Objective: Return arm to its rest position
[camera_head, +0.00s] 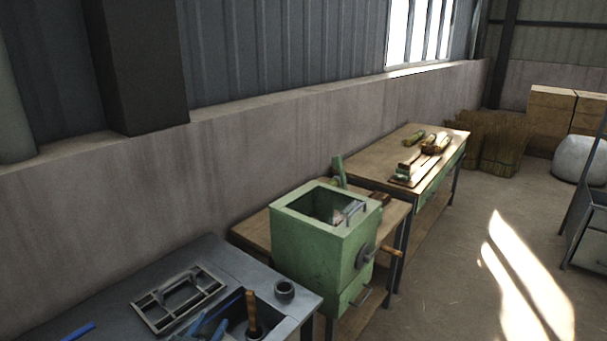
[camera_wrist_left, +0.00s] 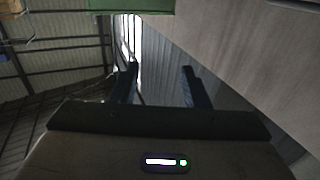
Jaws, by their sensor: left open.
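My left gripper (camera_head: 206,324) shows at the bottom edge of the head view as two blue fingers in front of the grey metal table. Its fingers are parted and I see nothing between them. In the left wrist view the same gripper (camera_wrist_left: 160,82) has two dark blue fingers spread apart, with the corrugated wall and the roof beyond them. The rest of my left arm is below the head view. My right gripper and right arm are not in view.
The grey table (camera_head: 232,262) carries a metal frame (camera_head: 180,297), a dark ring (camera_head: 285,289) and a wooden-handled tool (camera_head: 251,310). A green crank machine (camera_head: 318,247) stands beyond it. Floor (camera_head: 450,250) at the right is open.

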